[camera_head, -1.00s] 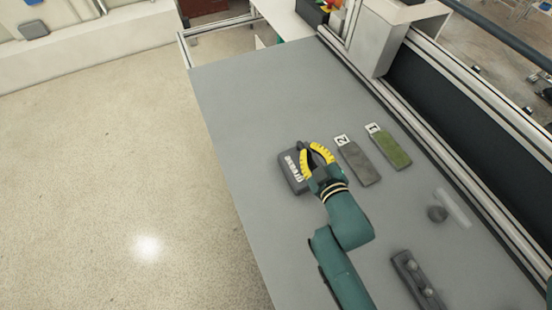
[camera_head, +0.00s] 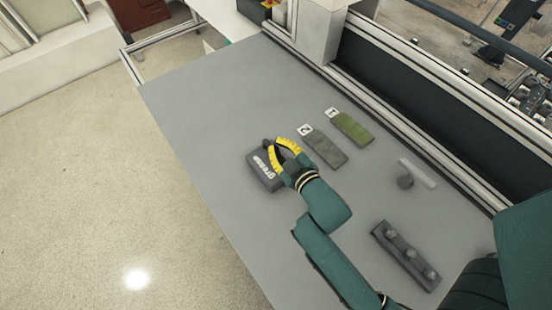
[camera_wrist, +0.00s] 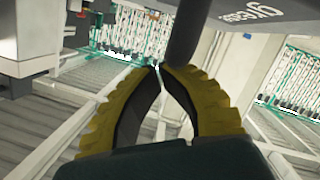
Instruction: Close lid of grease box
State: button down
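The grease box (camera_head: 262,171) is a dark grey block with white "grease" lettering, lying on the grey table. A small dark knob (camera_head: 267,143) shows at its far edge. My gripper (camera_head: 273,143), with yellow ribbed fingers, is at the far right side of the box, its tips close to the knob. In the wrist view the fingertips (camera_wrist: 158,68) come together, and a dark rod (camera_wrist: 187,35) stands against the right finger. Part of the lettered grey box (camera_wrist: 262,14) is at the top right. I cannot tell whether the lid is raised or whether the rod is gripped.
Plates marked 2 (camera_head: 325,148) and 1 (camera_head: 351,128) lie right of the box. A dark holder with knobs (camera_head: 406,256) and a small round piece with a pale bar (camera_head: 417,173) lie nearer the right. The left part of the table is clear.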

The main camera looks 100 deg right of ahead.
jog(key=r, duration=0.1)
jog(key=r+p, duration=0.2)
jog(key=shift+w+a+r, duration=0.15)
jog(key=shift+w+r, duration=0.15)
jog(key=b+v, duration=0.3)
jog(key=v, duration=0.7)
jog(key=shift+s+r, duration=0.25)
